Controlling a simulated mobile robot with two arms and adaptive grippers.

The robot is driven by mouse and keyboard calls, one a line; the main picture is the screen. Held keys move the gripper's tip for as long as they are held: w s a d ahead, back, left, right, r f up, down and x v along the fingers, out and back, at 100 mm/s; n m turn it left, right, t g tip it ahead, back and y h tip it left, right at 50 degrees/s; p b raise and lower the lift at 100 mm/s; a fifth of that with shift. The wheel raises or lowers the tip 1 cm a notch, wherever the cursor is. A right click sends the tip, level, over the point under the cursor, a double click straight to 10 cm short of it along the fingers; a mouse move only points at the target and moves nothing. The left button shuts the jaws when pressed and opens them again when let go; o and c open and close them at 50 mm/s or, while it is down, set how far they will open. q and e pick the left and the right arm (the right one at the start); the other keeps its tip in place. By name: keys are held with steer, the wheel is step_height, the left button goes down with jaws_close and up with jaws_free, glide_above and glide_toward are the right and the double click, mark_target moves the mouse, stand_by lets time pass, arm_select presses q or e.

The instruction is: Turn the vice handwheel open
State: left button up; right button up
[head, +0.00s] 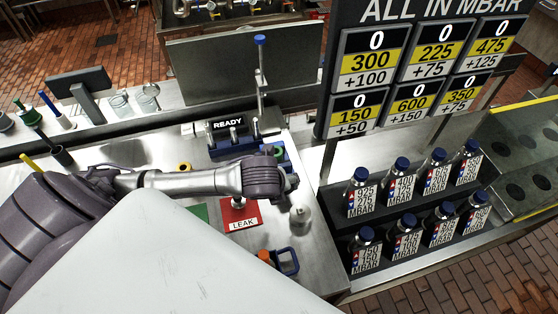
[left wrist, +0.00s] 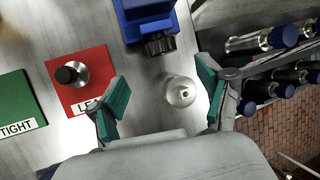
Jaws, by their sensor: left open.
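The blue vice (left wrist: 143,14) is at the top of the left wrist view, with its black ribbed handwheel (left wrist: 160,45) facing my gripper. In the head view the blue vice (head: 285,152) shows only partly behind my arm, and its handwheel is hidden. My left gripper (left wrist: 162,82) is open, its teal fingers wide apart and apart from the handwheel. A silver cylinder (left wrist: 180,93) stands below, between the fingers in the picture, and is not gripped. In the head view my left gripper (head: 287,188) hangs over the bench, its fingertips hidden. My right gripper is out of view.
A red LEAK pad (head: 239,212) with a dark-topped silver fitting and a green TIGHT pad (left wrist: 15,100) lie left. A blue and orange clamp-like item (head: 287,262) is near the front. Blue-capped bottles (head: 403,222) fill a rack at right.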

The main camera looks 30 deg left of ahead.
arm_select(q)
steer(key=v, duration=0.4)
steer(key=shift+s+a+f+n+t+h, duration=0.6)
steer(key=shift+s+a+f+t+h, duration=0.85)
steer(key=shift+a+f+t, duration=0.45)
steer(key=x, duration=1.1)
steer(key=shift+w+d+r, duration=0.1)
steer(key=shift+d+r, duration=0.1)
steer(key=shift+r, duration=0.1)
steer(key=shift+w+d+r+g+y+p, duration=0.1)
steer(key=shift+w+d+g+y+p, duration=0.1)
steer(key=shift+w+g+y+p, duration=0.4)
steer(key=shift+s+d+m+g+y+p, duration=0.1)
steer(key=shift+s+m+g+y+p, duration=0.1)
steer(key=shift+m+g+y+p, duration=0.25)
steer(key=shift+d+f+m+g+y, duration=0.15)
steer(key=shift+g+y, duration=0.3)
steer(key=shift+g, duration=0.25)
steer(key=shift+d+f+m+g+y, duration=0.1)
steer(key=shift+g+y, duration=0.35)
steer(key=shift+g, duration=0.2)
steer(key=shift+r, duration=0.1)
